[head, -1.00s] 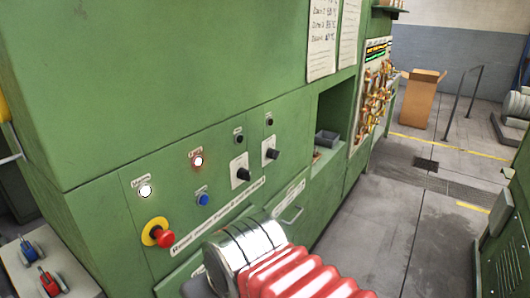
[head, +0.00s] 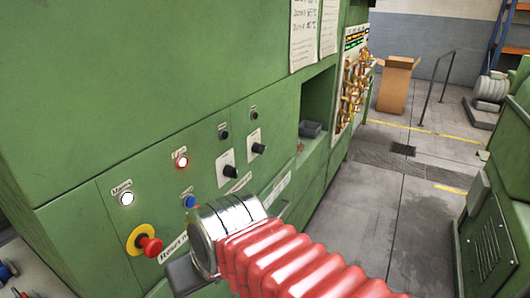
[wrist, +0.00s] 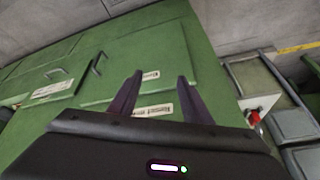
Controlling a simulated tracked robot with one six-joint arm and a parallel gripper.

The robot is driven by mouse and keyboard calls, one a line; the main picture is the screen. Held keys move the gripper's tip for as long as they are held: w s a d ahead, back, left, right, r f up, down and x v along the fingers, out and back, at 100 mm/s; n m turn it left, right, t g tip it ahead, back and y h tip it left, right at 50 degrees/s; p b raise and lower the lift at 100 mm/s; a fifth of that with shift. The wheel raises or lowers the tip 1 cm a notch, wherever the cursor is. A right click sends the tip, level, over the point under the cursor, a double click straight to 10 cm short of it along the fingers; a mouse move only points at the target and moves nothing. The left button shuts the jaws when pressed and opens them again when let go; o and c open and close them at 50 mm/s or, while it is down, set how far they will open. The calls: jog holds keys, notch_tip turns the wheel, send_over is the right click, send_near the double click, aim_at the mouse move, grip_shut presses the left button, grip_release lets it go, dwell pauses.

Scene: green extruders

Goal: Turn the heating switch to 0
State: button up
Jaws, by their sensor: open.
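Two black rotary switches on white plates sit side by side on the green panel in the head view: a left one (head: 229,170) and a right one (head: 258,148). Their labels are too small to read, so I cannot tell which is the heating switch or where each points. My gripper (wrist: 160,78) shows two dark fingers apart in the wrist view, with nothing between them. Behind the fingers are green panels with white labels, and no rotary switch shows there. In the head view my red-sleeved arm is below the switches, apart from them.
A cardboard box (head: 394,88) and a railing (head: 437,88) stand behind.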

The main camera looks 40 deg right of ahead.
jog(key=w+d+m+g, duration=0.1)
jog(key=m, duration=0.2)
jog(key=m+t+y, duration=0.6)
jog(key=m+t, duration=0.7)
jog(key=m, duration=1.5)
send_near(259, 149)
jog(key=s+d, duration=0.2)
jog(key=s, duration=0.1)
jog(key=s+d+f, duration=0.1)
jog(key=s, duration=0.1)
jog(key=shift+w+a, duration=0.1)
jog(key=shift+w, duration=0.05)
jog(key=x, duration=1.3)
jog(key=shift+w, duration=0.3)
